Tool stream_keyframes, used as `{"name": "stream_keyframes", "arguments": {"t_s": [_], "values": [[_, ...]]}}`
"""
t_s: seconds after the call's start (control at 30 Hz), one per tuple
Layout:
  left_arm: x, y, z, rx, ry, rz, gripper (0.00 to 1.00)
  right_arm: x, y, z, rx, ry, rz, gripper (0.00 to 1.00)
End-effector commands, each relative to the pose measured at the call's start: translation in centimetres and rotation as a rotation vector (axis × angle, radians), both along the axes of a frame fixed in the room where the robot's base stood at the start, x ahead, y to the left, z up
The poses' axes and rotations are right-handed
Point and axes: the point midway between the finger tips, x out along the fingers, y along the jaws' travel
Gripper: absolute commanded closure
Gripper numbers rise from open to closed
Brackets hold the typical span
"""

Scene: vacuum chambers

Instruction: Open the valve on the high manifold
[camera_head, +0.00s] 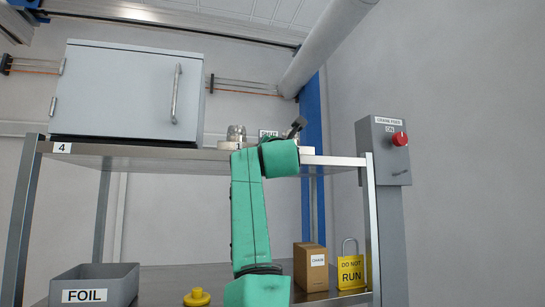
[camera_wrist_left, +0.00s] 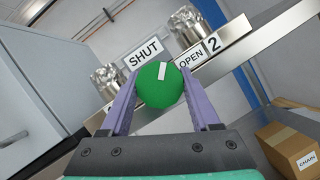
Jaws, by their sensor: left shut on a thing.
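The valve's round green knob (camera_wrist_left: 160,86) with a white pointer bar shows in the left wrist view. A SHUT label (camera_wrist_left: 143,52) is at its upper left and an OPEN label (camera_wrist_left: 190,60) at its right. The bar points up in the picture, between the labels. My left gripper (camera_wrist_left: 160,100) has its two purple fingers shut on the knob's sides. In the head view my green arm hides the knob; the SHUT label (camera_head: 268,133) shows behind the arm on the high shelf. My right gripper is in neither view.
Foil-wrapped metal fittings (camera_wrist_left: 203,38) stand beside the labels. A grey cabinet (camera_head: 130,93) fills the shelf's left. Below are a FOIL bin (camera_head: 100,280), a yellow knob (camera_head: 197,297), a cardboard box (camera_head: 309,265) and a yellow padlock (camera_head: 351,270). A crane-feed post (camera_head: 386,170) stands right.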

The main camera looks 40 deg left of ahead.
Motion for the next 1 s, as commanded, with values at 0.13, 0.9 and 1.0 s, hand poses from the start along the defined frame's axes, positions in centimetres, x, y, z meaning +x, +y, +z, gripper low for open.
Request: {"name": "stream_keyframes", "arguments": {"t_s": [0.13,0.9,1.0], "values": [[-0.1,-0.1,0.1,0.077,0.105,-0.004,0.93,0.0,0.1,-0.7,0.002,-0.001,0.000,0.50],[0.0,-0.2,0.3,0.426,0.607,-0.003,0.93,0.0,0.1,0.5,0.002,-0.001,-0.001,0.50],[0.0,-0.1,0.2,0.444,0.636,-0.002,0.93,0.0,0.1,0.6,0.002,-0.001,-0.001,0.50]]}}
